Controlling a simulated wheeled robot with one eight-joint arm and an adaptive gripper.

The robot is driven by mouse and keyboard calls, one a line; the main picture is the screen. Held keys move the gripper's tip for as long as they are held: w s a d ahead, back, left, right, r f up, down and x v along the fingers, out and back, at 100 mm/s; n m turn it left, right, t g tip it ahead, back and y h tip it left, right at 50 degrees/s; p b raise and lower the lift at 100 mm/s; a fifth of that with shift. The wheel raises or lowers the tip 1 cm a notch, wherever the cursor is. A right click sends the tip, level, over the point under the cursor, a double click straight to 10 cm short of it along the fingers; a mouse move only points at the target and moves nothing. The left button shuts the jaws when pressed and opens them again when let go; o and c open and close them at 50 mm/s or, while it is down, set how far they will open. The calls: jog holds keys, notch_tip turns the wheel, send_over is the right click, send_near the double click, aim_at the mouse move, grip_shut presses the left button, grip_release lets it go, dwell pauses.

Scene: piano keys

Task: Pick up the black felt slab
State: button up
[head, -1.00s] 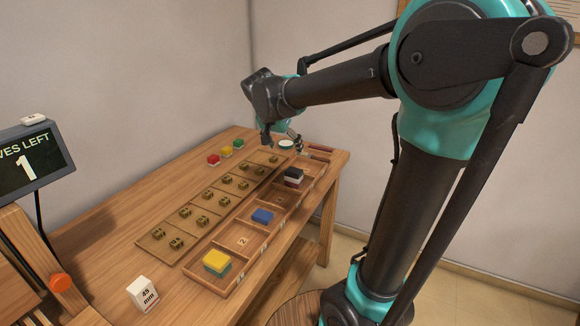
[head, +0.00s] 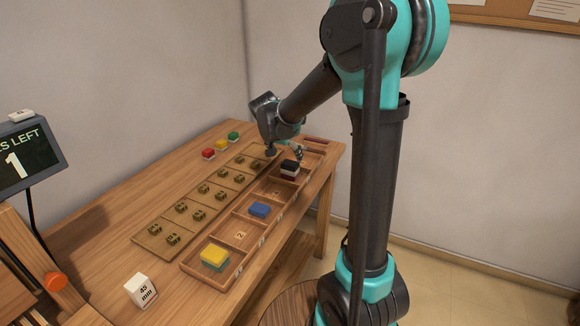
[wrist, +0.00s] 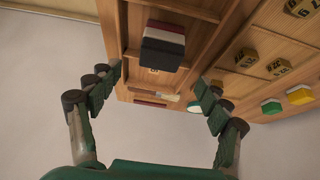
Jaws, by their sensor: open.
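The black felt slab (head: 290,164) lies on top of a small stack in the far part of the wooden tray. Below it are a white slab (head: 289,171) and a dark red slab (head: 288,177). In the wrist view the black slab (wrist: 161,54) is at upper centre, with the white and red edges behind it. My gripper (wrist: 160,90) is open, its dark green fingers to either side of and short of the slab, with nothing between them. In the head view my gripper (head: 299,152) hangs close above and beyond the stack.
The compartmented tray (head: 222,283) also holds a blue slab (head: 260,210) and a yellow slab (head: 214,253) on a teal one. A board of brass weights (head: 153,236) lies alongside. Red (head: 208,154), yellow (head: 221,145) and green (head: 234,136) blocks stand behind. A white cube (head: 140,290) is at the front.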

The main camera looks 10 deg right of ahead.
aim_at(290, 163)
jog(key=x, duration=0.5)
jog(key=shift+s, duration=0.1)
jog(key=c, duration=0.9)
